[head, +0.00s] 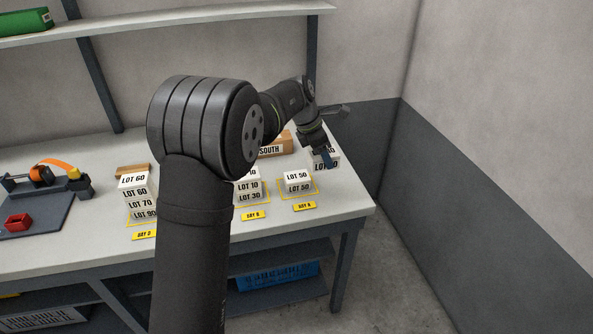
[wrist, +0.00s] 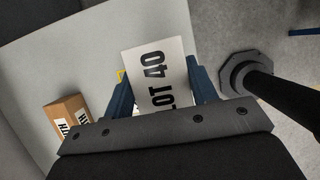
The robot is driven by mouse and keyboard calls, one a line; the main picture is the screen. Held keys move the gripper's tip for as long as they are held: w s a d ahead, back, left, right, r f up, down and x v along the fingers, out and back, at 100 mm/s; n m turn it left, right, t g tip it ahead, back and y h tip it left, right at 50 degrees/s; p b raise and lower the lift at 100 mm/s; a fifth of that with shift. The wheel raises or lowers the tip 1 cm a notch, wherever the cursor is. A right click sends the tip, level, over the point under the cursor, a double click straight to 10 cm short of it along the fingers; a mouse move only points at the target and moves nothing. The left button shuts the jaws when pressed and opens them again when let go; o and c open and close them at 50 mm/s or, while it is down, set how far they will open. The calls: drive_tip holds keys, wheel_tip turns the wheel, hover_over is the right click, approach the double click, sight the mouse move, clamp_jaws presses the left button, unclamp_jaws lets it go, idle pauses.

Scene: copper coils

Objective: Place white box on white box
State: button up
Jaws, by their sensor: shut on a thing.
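My gripper (head: 326,158) is at the back right of the bench, fingers pointing down. It is shut on a white box labelled LOT 40 (wrist: 160,85), seen between the blue fingers in the wrist view. In the head view this box (head: 332,151) is partly hidden by the fingers, with another white box (head: 326,167) showing directly below it. I cannot tell whether the two touch. A taller left stack (head: 137,193) has LOT 60 on top.
A brown SOUTH carton (head: 277,146) stands left of my gripper; another brown carton (head: 132,170) is behind the left stack. The bench's right edge (head: 361,197) is close.

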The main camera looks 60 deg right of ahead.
drive_tip(key=w+f, duration=0.2)
drive_tip(key=w, duration=0.1)
drive_tip(key=w+d+f, duration=0.1)
drive_tip(key=w+f, duration=0.1)
drive_tip(key=w, duration=0.1)
drive_tip(key=w+f, duration=0.2)
drive_tip(key=w, duration=0.1)
drive_tip(key=shift+w+d, duration=0.3)
drive_tip(key=shift+d, duration=0.1)
drive_tip(key=shift+f, duration=1.85)
drive_tip(key=shift+f, duration=0.15)
drive_tip(key=o, duration=1.1)
drive_tip(key=shift+c, duration=0.2)
drive_tip(key=v, duration=1.2)
